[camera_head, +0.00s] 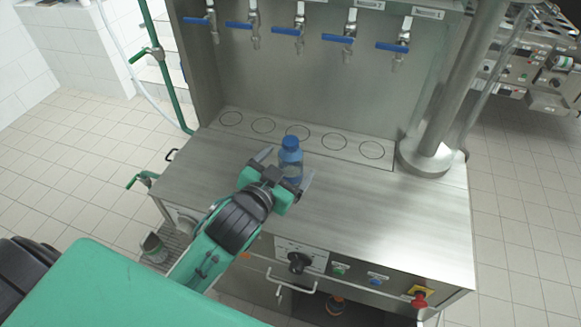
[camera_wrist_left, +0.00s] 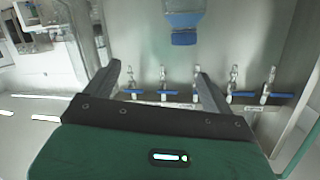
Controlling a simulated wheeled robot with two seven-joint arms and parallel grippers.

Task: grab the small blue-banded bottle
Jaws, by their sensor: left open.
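The small clear bottle with a blue cap and blue band (camera_head: 290,157) stands upright on the metal counter, near its middle. My left gripper (camera_head: 289,164) is open, its fingers spread to either side of the bottle's lower part in the head view. In the left wrist view the bottle (camera_wrist_left: 184,24) appears upside down at the top edge, beyond the open fingers (camera_wrist_left: 156,68) and toward the right finger. I see no finger clearly touching it. My right gripper is not in view.
The metal counter (camera_head: 400,215) is clear to the right of the bottle. Behind it is a pale strip with several marked circles (camera_head: 335,142), below a row of blue-handled taps (camera_head: 300,30). A thick metal post (camera_head: 455,90) rises at the right. Knobs and buttons line the front panel.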

